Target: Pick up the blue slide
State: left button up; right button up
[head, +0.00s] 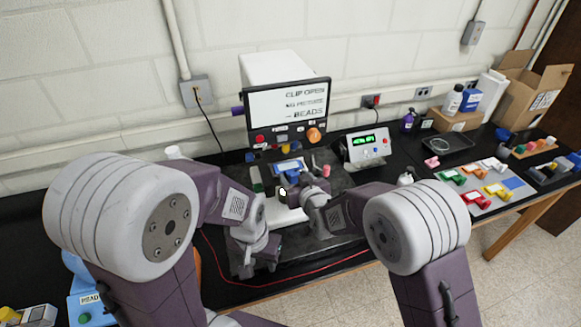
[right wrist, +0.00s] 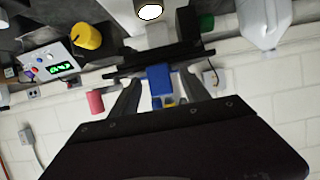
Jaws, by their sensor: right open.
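The blue slide (head: 290,165) appears as a small blue piece on the machine below its display, partly hidden by my right gripper. In the right wrist view a blue block (right wrist: 159,79), which looks like this slide, sits between the two spread fingers of my right gripper (right wrist: 160,86), with gaps on both sides. In the head view my right gripper (head: 291,186) is in front of the machine, close to the blue piece. My left gripper (head: 254,266) is lower, over the black bench front; its finger opening is unclear.
A machine display (head: 288,103) stands behind the grippers. A grey box with a green readout (head: 367,147) is to its right. A grey mat (head: 487,205) with coloured parts lies further right. A red cable (head: 330,268) runs along the bench front. A cardboard box (head: 535,88) stands back right.

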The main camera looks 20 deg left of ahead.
jog(key=shift+w+a+f, duration=0.15)
jog(key=shift+w+a, duration=0.05)
jog(key=shift+a, duration=0.05)
jog(key=shift+s+d, duration=0.1)
jog(key=shift+d, duration=0.1)
grip_shut()
jog(key=shift+a, duration=0.1)
